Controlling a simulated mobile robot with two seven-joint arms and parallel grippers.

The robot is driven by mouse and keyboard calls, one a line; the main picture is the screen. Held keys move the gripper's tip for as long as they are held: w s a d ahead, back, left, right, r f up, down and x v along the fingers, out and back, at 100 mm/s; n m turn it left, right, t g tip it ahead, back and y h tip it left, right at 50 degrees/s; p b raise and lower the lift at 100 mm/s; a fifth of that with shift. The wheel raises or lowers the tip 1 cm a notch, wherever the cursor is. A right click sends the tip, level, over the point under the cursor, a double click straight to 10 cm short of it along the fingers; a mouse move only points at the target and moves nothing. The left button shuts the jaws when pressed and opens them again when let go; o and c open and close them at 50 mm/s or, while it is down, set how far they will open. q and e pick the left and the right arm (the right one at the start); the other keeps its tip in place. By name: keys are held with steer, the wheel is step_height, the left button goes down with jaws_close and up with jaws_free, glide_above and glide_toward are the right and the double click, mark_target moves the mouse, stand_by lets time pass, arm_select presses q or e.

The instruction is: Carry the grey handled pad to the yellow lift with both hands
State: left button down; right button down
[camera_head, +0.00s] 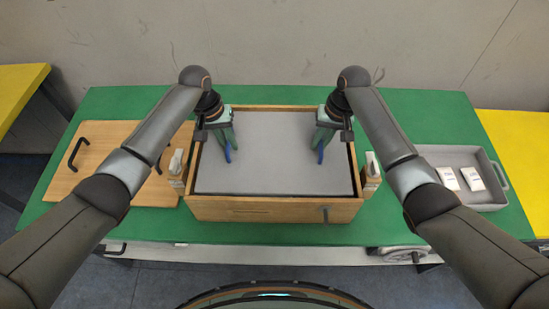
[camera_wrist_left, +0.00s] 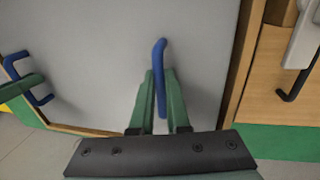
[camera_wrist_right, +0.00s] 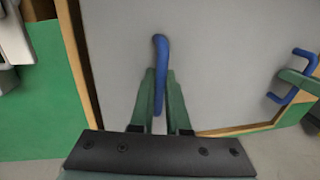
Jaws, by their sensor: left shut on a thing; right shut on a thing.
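The grey pad (camera_head: 272,172) lies flat within the walls of a wooden box (camera_head: 275,209) on the green table. It has two blue handles, one near each side. My left gripper (camera_head: 227,146) is shut on the left blue handle (camera_wrist_left: 159,58). My right gripper (camera_head: 321,146) is shut on the right blue handle (camera_wrist_right: 160,55). The pad fills most of the box opening, and what is under it is hidden. Yellow surfaces show at the right (camera_head: 520,160) and far left (camera_head: 18,85); I cannot tell which is the lift.
A wooden board with dark handles (camera_head: 100,150) lies on the green table (camera_head: 420,115) at left. A grey tray (camera_head: 455,157) with two white packets stands at right. White devices sit at the box's left (camera_head: 176,163) and right (camera_head: 372,163) sides. The wall is close behind.

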arm_select(q)
steer(key=shift+a, duration=0.1)
arm_select(e)
steer(key=shift+d, duration=0.1)
stand_by(0.3)
